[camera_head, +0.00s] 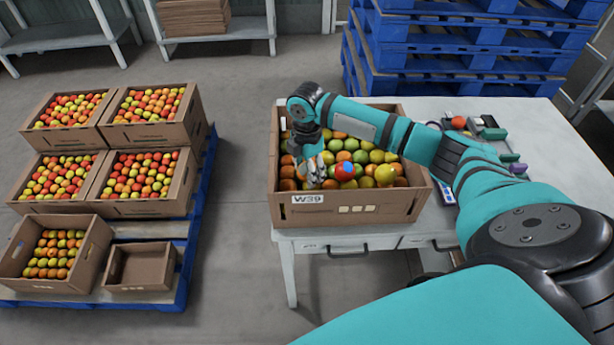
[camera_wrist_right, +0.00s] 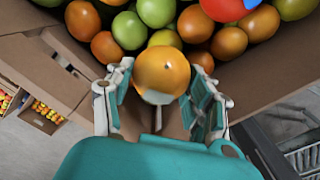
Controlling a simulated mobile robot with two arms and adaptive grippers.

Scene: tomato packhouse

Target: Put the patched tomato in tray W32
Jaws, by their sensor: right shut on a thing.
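My right gripper (camera_head: 313,172) is inside the near left part of a cardboard tray (camera_head: 345,213) whose label reads W39. In the wrist view its fingers (camera_wrist_right: 162,103) are shut on an orange tomato (camera_wrist_right: 162,68), close to the tray wall (camera_wrist_right: 35,75). A pale area shows low on this tomato; I cannot tell whether it is a patch. A red tomato with a blue patch (camera_head: 346,170) lies among the others to the gripper's right; it also shows at the wrist view's top edge (camera_wrist_right: 225,7). No W32 label is readable. My left gripper is out of view.
The tray stands on a white table (camera_head: 560,165), with a red tomato (camera_head: 458,122) and small items at its right. Several filled cardboard crates (camera_head: 150,207) and a small empty box (camera_head: 140,268) sit on a blue pallet (camera_head: 190,245) at left. Blue pallets (camera_head: 450,60) are stacked behind.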

